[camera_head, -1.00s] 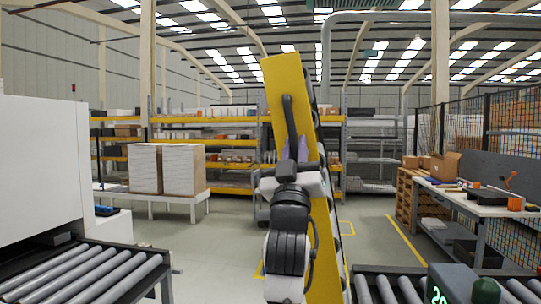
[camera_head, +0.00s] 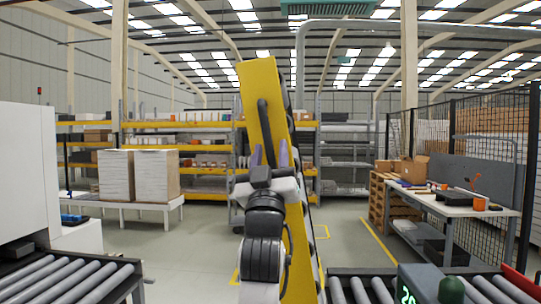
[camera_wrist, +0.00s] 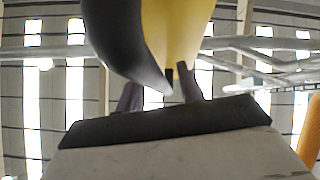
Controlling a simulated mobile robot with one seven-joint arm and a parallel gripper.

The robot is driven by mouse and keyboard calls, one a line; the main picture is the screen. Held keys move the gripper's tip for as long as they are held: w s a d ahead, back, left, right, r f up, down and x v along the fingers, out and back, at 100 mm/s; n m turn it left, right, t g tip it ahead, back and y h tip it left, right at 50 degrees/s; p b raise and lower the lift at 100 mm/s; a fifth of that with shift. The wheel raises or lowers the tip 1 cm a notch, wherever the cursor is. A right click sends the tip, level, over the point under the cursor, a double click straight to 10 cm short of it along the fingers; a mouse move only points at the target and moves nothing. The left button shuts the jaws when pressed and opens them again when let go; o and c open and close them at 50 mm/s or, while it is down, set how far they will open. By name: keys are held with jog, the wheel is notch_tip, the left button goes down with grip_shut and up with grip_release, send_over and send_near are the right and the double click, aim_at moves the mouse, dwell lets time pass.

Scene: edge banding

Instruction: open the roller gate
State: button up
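The roller gate (camera_head: 260,85) is a long yellow panel with dark rollers along its right edge. It stands raised and nearly upright, its top leaning left, in the gap between two conveyors. A black curved handle (camera_head: 264,118) is on its face and looms large and dark in the wrist view (camera_wrist: 125,45). My gripper (camera_head: 270,153) is at the handle's lower part. Its two purplish fingers stand apart, one on each side of the handle, with gaps showing. The wrist view also shows the spread fingers (camera_wrist: 160,93); contact with the handle is not visible. My arm hides the gate's lower middle.
A roller conveyor (camera_head: 75,283) with a white machine (camera_head: 27,165) is at left, another conveyor (camera_head: 375,290) at right. A workbench (camera_head: 450,205) and mesh fence (camera_head: 480,145) stand further right. White stacks (camera_head: 158,175) sit on a table behind. Open floor lies between.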

jog(key=b+v, duration=0.6)
jog(key=v, duration=0.7)
jog(key=shift+s+f, duration=0.15)
jog(key=shift+f, duration=0.15)
